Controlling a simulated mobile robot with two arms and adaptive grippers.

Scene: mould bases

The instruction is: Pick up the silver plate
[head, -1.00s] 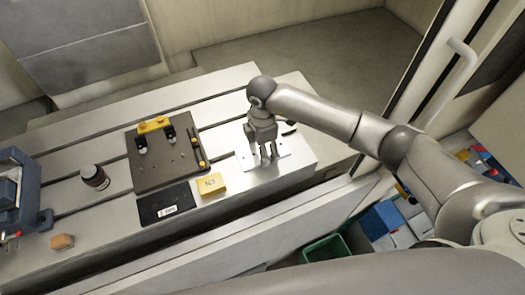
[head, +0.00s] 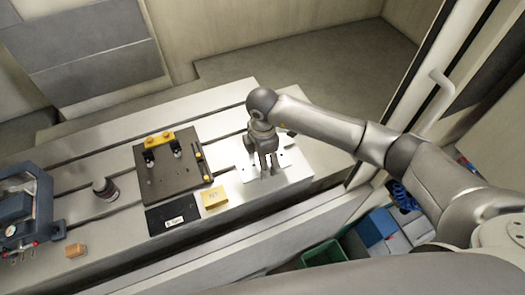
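The silver plate (head: 286,157) is a thin, pale metal sheet with small dark holes. It lies flat near the right end of the grooved metal table in the head view. My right gripper (head: 268,173) comes down over the plate, with its fingers pointing downward. A narrow gap shows between the fingers, and I see nothing between them. The gripper covers the middle of the plate. Whether the fingertips touch the plate is hard to tell. My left gripper is not in view.
A dark base plate (head: 172,182) with a yellow-topped clamp stands left of the gripper. A black card (head: 173,219) and a yellow block (head: 214,198) lie in front. A jar (head: 105,189), an orange-brown block (head: 75,250) and a blue machine (head: 28,205) are farther left.

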